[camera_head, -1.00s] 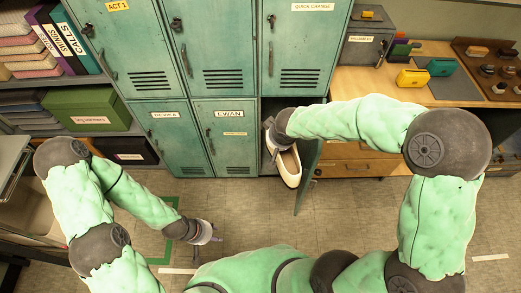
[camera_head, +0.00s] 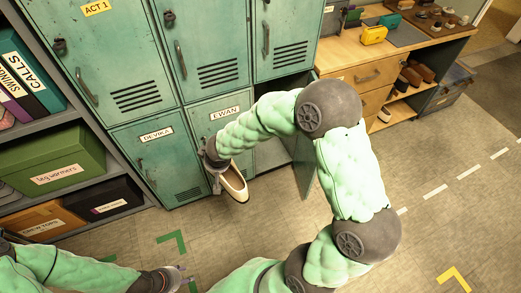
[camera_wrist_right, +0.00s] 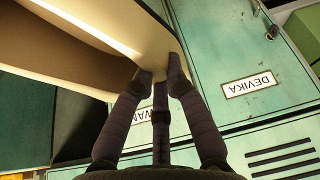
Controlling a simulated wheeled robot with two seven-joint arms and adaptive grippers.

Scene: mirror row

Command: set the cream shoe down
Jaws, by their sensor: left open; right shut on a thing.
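The cream shoe (camera_head: 235,184) hangs from my right gripper (camera_head: 214,168), tilted toe-down, in front of the EWAN locker door (camera_head: 226,126). In the right wrist view the shoe (camera_wrist_right: 110,28) is large and close, and the fingers (camera_wrist_right: 160,82) are shut on its edge. The shoe is clear of the floor as far as I can tell. My left gripper (camera_head: 182,280) is open and empty, low at the bottom edge of the head view, and partly cut off.
Right of the shoe, a lower locker stands open, its door (camera_head: 303,165) swung out; my right arm partly hides it. Shelves with a green box (camera_head: 55,162) stand left. A wooden bench (camera_head: 372,75) stands right. Green corner tape (camera_head: 173,240) marks the floor.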

